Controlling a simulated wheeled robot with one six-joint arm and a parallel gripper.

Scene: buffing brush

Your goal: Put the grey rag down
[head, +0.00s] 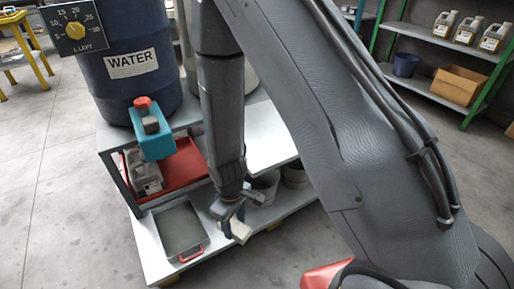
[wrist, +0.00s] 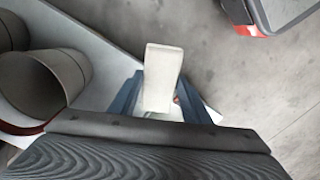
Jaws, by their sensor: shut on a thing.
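My gripper (head: 232,229) is low over the bottom shelf, to the right of a grey tray. It is shut on a pale, off-white block-shaped thing (head: 241,231). In the wrist view the pale thing (wrist: 161,75) stands out between the two blue fingers (wrist: 160,105). It looks stiff and smooth, and I cannot tell whether it is the grey rag. No other rag is clear in either view. The fingers hide its lower part, and I cannot tell whether it touches the shelf.
The grey tray with red handles (head: 204,243) is on the bottom shelf (head: 148,251). Grey buckets (head: 264,187) stand behind my gripper. Above are a red tray (head: 187,168), a teal can (head: 155,143) and a blue water barrel (head: 128,80). Open floor lies in front.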

